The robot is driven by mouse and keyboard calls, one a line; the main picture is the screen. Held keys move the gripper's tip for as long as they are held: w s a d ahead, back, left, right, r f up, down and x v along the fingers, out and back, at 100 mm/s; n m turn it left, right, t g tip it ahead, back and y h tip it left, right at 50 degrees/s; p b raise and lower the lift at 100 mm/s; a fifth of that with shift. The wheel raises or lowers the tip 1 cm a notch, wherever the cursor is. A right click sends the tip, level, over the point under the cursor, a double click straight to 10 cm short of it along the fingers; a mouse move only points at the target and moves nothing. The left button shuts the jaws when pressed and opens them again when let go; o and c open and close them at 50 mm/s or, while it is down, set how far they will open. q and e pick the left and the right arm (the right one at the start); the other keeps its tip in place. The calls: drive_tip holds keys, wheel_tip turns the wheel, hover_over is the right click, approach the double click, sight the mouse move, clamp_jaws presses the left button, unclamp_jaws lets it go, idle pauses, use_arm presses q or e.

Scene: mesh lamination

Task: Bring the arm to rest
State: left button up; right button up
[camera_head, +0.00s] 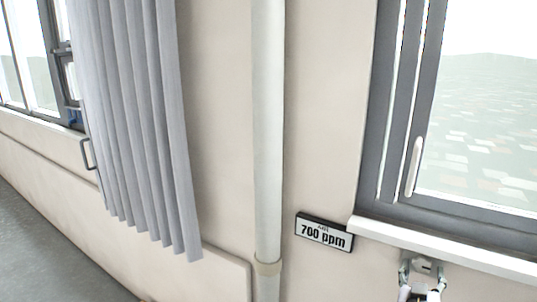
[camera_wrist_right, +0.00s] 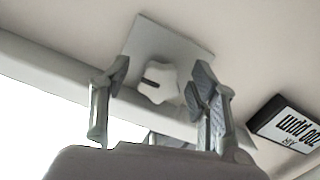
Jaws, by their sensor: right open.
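My right gripper (camera_head: 421,272) shows at the bottom right of the head view, just below the window sill. In the right wrist view its two fingers (camera_wrist_right: 160,75) stand well apart, open, with nothing clamped between them. Past the fingertips, a white lobed knob with a dark slot (camera_wrist_right: 158,82) sits on a pale square plate (camera_wrist_right: 178,42). The knob appears between the fingers, and I cannot tell how far it is from them. My left gripper is in neither view.
A "700 ppm" sign (camera_head: 324,233) is on the wall left of the gripper, also in the right wrist view (camera_wrist_right: 284,124). The window sill (camera_head: 445,248) juts out above the gripper. A vertical pipe (camera_head: 268,130) and a grey curtain (camera_head: 140,120) are farther left.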

drive_tip(key=s+a+f+n+g+y, duration=0.1)
drive_tip(key=s+a+f+g+y, duration=0.15)
drive_tip(key=s+f, duration=0.5)
drive_tip(key=s+a+f+n+g+y, duration=0.1)
drive_tip(key=s+a+f+g+y, duration=0.2)
drive_tip(key=s+f, duration=0.4)
drive_tip(key=s+a+f+n+g+y, duration=0.25)
drive_tip(key=s+a, duration=0.35)
drive_tip(key=s, duration=0.3)
drive_tip(key=s+a+f+n+g+y, duration=0.1)
drive_tip(key=s+a+g, duration=0.3)
drive_tip(key=s, duration=0.5)
wheel_tip(320, 180, down, 16)
drive_tip(key=a, duration=0.2)
drive_tip(key=s+d+f, duration=0.1)
drive_tip(key=s+f, duration=0.5)
drive_tip(key=f, duration=0.5)
drive_tip(key=s+f+g, duration=0.1)
drive_tip(key=s+f, duration=0.5)
drive_tip(key=f, duration=0.6)
drive_tip(key=shift+d+g+b, duration=0.3)
drive_tip(key=shift+d, duration=0.05)
drive_tip(key=shift+n, duration=0.25)
drive_tip(key=s+f, duration=0.1)
drive_tip(key=s, duration=0.1)
drive_tip(key=s+d+f, duration=0.1)
drive_tip(key=s, duration=0.2)
drive_tip(key=s+f, duration=0.2)
drive_tip(key=shift+s+d, duration=0.2)
drive_tip(key=shift+d, duration=0.05)
